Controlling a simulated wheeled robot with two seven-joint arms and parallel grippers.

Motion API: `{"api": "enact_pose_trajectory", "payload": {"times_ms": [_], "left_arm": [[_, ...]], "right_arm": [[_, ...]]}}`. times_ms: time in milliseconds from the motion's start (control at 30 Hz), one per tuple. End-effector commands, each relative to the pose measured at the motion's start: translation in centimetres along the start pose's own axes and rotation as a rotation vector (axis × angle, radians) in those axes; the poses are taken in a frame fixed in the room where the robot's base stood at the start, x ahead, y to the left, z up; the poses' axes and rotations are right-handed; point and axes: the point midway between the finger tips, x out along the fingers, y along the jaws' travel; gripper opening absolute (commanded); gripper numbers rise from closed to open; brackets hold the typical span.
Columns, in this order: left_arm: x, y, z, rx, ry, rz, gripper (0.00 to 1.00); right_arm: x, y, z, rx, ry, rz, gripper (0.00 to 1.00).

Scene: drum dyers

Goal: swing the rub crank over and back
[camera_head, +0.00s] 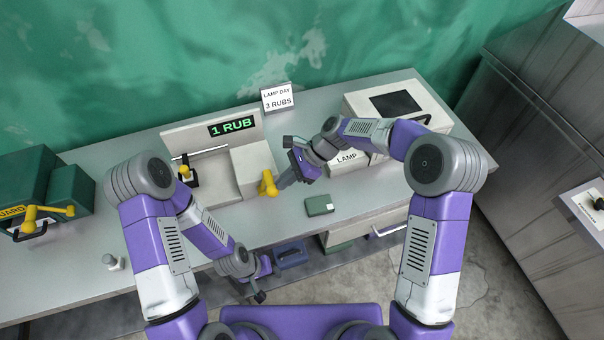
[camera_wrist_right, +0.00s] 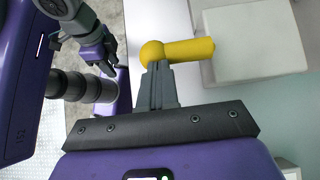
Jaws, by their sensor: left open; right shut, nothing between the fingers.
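The yellow rub crank (camera_head: 268,184) sticks out from the right side of the white rub machine (camera_head: 216,165). Its round end and arm show in the right wrist view (camera_wrist_right: 190,50). My right gripper (camera_head: 281,184) is shut, its fingertips right at the crank's round end, with nothing between the fingers; I cannot tell whether they touch it. The machine's display (camera_head: 232,127) reads "1 RUB". My left gripper (camera_head: 262,283) is open and empty, low by the counter's front edge; it also shows in the right wrist view (camera_wrist_right: 108,65).
A sign (camera_head: 277,97) reads "LAMP DAY 3 RUBS". A green box (camera_head: 60,190) with another yellow handle stands at the left. A small green block (camera_head: 319,205) lies near the front edge. A box marked "LAMP" (camera_head: 347,160) is partly behind my right arm.

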Motion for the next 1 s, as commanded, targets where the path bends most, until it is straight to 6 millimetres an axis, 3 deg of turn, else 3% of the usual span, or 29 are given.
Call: {"api": "enact_pose_trajectory", "payload": {"times_ms": [33, 100, 400, 1000], "left_arm": [[-1.8, 0.7, 0.1, 0.000, 0.000, 0.000, 0.43], [-3.0, 1.1, 0.1, 0.000, 0.000, 0.000, 0.43], [-7.0, 2.6, 0.3, 0.000, 0.000, 0.000, 0.43], [-8.0, 3.0, 0.4, 0.000, 0.000, 0.000, 0.43]], "right_arm": [[-0.1, 0.2, 1.5, -0.007, 0.048, 0.008, 0.00], [0.2, 0.2, 2.3, -0.006, 0.115, 0.009, 0.00], [2.5, 0.2, 5.2, -0.008, 0.403, 0.007, 0.00], [7.6, 0.0, 8.2, 0.001, 0.421, 0.002, 0.00]]}}
